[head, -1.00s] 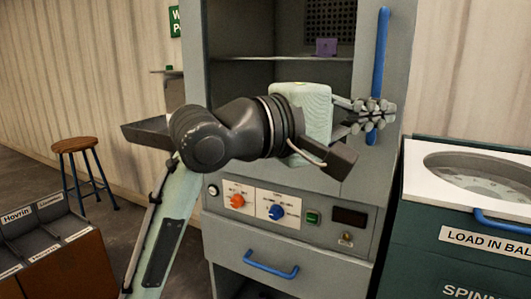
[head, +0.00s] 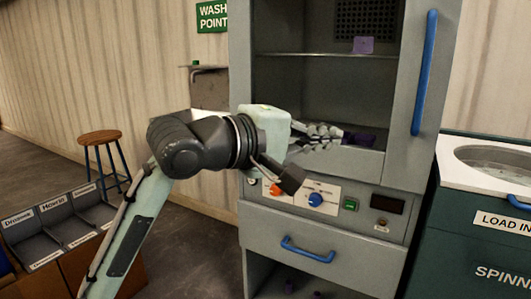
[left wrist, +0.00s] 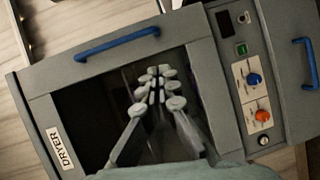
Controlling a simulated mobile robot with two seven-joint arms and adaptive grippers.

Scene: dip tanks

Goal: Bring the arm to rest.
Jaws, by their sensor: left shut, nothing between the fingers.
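My left gripper (head: 338,133) is shut and empty, with its fingers pointing right in front of the grey dryer cabinet (head: 262,215). It is well left of the blue upright handle (head: 424,75). Whether the fingers touch the front cannot be told. My right gripper is in neither view.
A purple block (head: 363,45) sits on the upper shelf; a dark purple thing (head: 358,138) shows by my fingertips. Orange (head: 277,189) and blue knobs (head: 316,200) lie below. A green spinner (head: 470,245) stands right, a stool (head: 100,137) and labelled bins (head: 60,225) left.

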